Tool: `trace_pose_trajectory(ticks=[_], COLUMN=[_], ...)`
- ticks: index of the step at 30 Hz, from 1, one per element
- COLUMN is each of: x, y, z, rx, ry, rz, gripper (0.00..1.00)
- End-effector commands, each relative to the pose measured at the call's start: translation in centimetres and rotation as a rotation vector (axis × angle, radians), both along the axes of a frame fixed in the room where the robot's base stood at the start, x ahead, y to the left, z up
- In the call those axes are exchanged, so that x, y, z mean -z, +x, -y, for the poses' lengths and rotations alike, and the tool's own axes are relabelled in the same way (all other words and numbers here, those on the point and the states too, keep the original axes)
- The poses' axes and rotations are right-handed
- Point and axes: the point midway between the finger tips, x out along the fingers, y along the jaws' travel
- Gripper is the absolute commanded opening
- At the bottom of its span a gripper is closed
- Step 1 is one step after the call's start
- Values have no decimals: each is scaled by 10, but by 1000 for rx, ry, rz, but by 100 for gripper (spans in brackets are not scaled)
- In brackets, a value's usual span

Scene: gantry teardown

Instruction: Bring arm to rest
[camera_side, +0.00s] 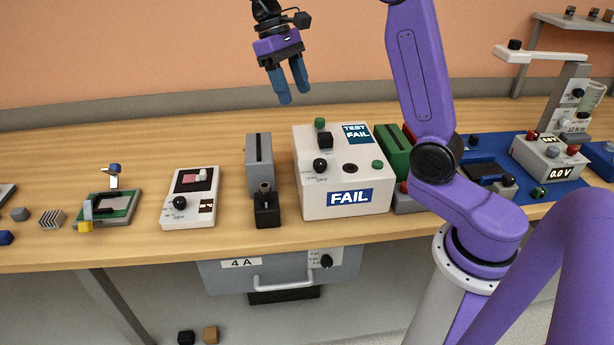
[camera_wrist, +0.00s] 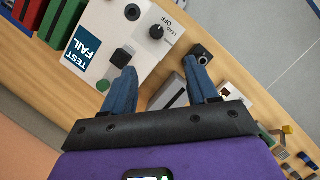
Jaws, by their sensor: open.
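My gripper (camera_side: 291,98) hangs above the back of the wooden bench, with its two blue fingers pointing down. The fingers are apart with nothing between them. In the wrist view my gripper (camera_wrist: 163,92) also shows two separate blue fingers, over the bench beside the white test box. My purple arm arches up from its base on the right of the side view. The gripper is clear of everything on the bench.
A white box (camera_side: 345,204) marked FAIL stands mid-bench, with a grey slotted block (camera_side: 259,165) left of it. A white panel (camera_side: 189,215) and a green board (camera_side: 106,218) lie further left. A meter (camera_side: 549,160) reads 0.0 V on a blue mat. Bare bench (camera_side: 60,165) shows at back left.

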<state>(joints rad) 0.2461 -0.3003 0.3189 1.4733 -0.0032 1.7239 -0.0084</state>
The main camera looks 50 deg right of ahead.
Motion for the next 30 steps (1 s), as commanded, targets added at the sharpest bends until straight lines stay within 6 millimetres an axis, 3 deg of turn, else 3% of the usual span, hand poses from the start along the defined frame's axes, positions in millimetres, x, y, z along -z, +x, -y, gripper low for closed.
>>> trace_pose_trajectory(ticks=[8,15,22,30], x=[14,30,48,72], y=[-40,-89,-142,-210], z=[-43,-69,-83,-84], rx=[-215,-407,-589,-802], ry=[14,42,82,147], rz=[81,153,218,288], gripper=[58,58,58,58])
